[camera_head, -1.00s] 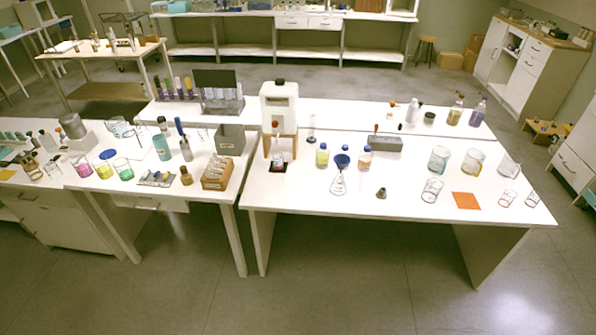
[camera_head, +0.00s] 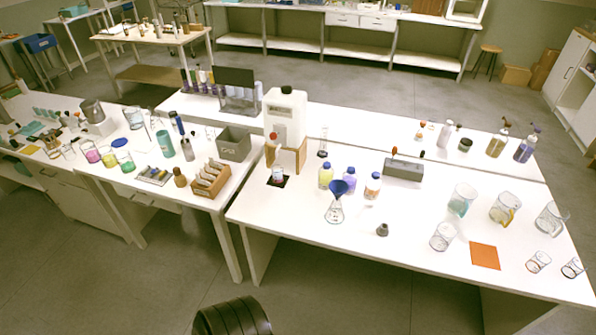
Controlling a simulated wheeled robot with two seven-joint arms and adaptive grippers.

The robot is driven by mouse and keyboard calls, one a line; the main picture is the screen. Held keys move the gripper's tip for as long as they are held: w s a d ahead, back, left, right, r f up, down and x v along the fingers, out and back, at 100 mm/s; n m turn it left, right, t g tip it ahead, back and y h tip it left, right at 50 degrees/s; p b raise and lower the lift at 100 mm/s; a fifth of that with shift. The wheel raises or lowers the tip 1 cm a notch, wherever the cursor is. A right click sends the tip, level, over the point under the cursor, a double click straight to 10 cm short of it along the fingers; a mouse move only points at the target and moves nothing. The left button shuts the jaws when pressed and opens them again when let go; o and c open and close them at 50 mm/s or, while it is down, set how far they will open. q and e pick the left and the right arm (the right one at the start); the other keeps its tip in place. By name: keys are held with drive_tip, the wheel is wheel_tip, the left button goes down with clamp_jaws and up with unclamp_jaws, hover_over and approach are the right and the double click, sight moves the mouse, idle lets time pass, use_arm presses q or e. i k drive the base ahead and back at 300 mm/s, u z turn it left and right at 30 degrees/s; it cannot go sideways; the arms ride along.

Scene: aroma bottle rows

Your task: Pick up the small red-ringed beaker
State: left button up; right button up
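A small clear beaker with a reddish ring (camera_head: 538,262) stands upright near the right end of the front white table (camera_head: 400,245). It is right of the orange square mat. A similar small beaker with a dark rim (camera_head: 572,268) stands just right of it, apart from it. Neither of my grippers shows in the head view. A dark ribbed part, likely of my own body, shows at the bottom edge, left of the middle.
Larger beakers (camera_head: 504,208) stand behind and left of the small ones. The orange mat (camera_head: 485,256) lies flat near the front edge. A funnel in a flask (camera_head: 336,206) and capped bottles (camera_head: 372,186) stand mid-table. The floor in front is clear.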

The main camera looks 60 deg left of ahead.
sight(277, 170)
drive_tip(key=u, duration=0.2)
drive_tip(key=i, duration=0.75)
drive_tip(key=u, duration=1.25)
drive_tip(key=i, duration=0.65)
drive_tip(key=u, duration=0.7)
